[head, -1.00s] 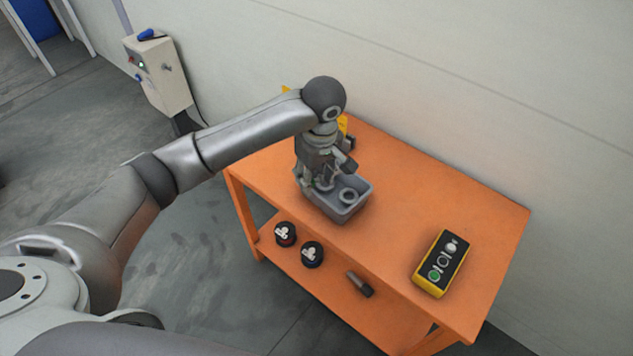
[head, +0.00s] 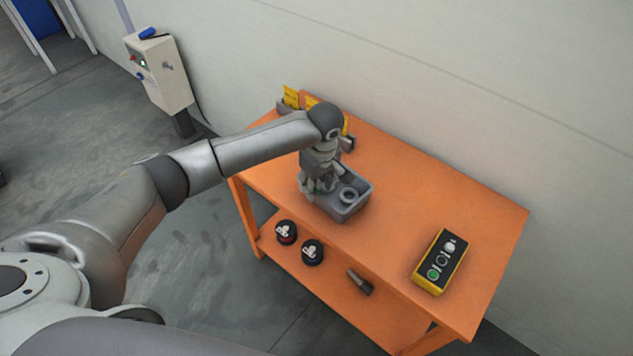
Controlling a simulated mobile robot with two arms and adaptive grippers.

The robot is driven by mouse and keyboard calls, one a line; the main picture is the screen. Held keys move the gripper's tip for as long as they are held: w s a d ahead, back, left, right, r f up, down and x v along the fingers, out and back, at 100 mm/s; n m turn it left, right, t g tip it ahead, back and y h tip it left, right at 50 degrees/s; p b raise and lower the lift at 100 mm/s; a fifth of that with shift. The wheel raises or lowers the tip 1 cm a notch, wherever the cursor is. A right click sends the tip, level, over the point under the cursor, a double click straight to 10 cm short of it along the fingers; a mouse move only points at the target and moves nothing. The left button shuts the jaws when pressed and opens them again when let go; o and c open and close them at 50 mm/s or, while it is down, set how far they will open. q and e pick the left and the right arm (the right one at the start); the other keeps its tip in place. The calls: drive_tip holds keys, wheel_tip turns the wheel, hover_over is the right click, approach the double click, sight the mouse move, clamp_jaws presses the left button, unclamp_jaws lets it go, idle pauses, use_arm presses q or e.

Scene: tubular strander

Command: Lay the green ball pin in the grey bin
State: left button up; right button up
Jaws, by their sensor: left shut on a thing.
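The grey bin (head: 353,210) stands on the orange table, near its left end, with a grey ring lying inside it. My left gripper (head: 322,190) points down at the bin's left part, with its fingers low, at or inside the rim. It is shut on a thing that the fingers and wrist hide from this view. I cannot make out the green ball pin anywhere. My right gripper is not in view.
A yellow box with green, grey and white round faces (head: 441,262) lies on the table's right part. Two dark round pieces (head: 286,232) (head: 312,252) and a dark cylinder (head: 360,282) lie on the lower shelf. Yellow parts (head: 291,97) stand behind my wrist. The table between bin and yellow box is clear.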

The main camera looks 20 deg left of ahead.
use_arm(q)
drive_tip(key=shift+f, duration=0.55)
drive_tip(key=o, duration=1.4)
